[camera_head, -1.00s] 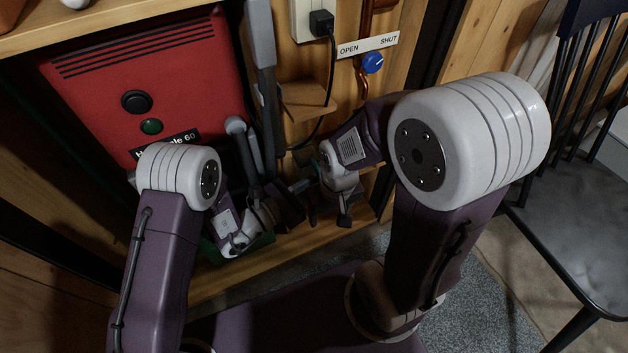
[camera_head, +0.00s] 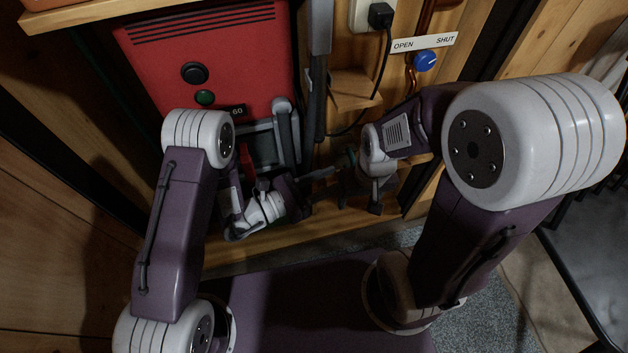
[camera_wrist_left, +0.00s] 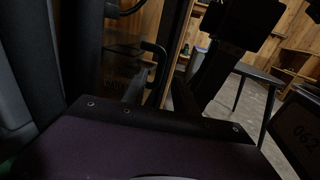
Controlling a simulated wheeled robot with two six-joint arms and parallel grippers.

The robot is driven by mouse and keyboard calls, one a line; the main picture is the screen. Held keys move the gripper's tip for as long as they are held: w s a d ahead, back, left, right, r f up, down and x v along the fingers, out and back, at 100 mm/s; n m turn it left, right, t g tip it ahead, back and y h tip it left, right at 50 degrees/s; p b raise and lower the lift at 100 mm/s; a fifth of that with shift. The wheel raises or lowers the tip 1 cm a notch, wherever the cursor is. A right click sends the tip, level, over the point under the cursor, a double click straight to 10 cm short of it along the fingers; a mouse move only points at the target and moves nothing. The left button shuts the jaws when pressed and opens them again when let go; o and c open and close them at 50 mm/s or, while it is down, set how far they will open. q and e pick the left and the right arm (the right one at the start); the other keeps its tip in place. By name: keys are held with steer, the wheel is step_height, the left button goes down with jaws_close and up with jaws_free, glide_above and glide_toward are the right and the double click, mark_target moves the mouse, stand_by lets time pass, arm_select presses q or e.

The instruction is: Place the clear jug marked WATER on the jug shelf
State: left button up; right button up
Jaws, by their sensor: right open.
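In the left wrist view, a dark see-through shape with faint lettering (camera_wrist_left: 118,78) and a bent black handle (camera_wrist_left: 156,58) stands just past the fingers. It may be the WATER jug, but the marking is too dim to read. My left gripper (camera_wrist_left: 160,94) shows two fingers apart, with the handle beyond or between them; contact is unclear. My right gripper (camera_head: 348,186) is open, low in front of the plank wall in the head view. No jug can be made out clearly in the head view, and I cannot tell which surface is the jug shelf.
A red cabinet (camera_head: 215,60) stands behind my left arm. A small empty wooden ledge (camera_head: 353,88) sits below a socket with a black plug (camera_head: 380,15). A blue knob (camera_head: 425,61) is under an OPEN/SHUT label. A wooden bench edge (camera_head: 300,234) runs below the grippers. A dark chair (camera_head: 590,240) stands at right.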

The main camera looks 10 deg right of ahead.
arm_select(q)
steer(key=p+v, duration=0.1)
steer(key=v, duration=0.4)
steer(key=shift+a, duration=0.2)
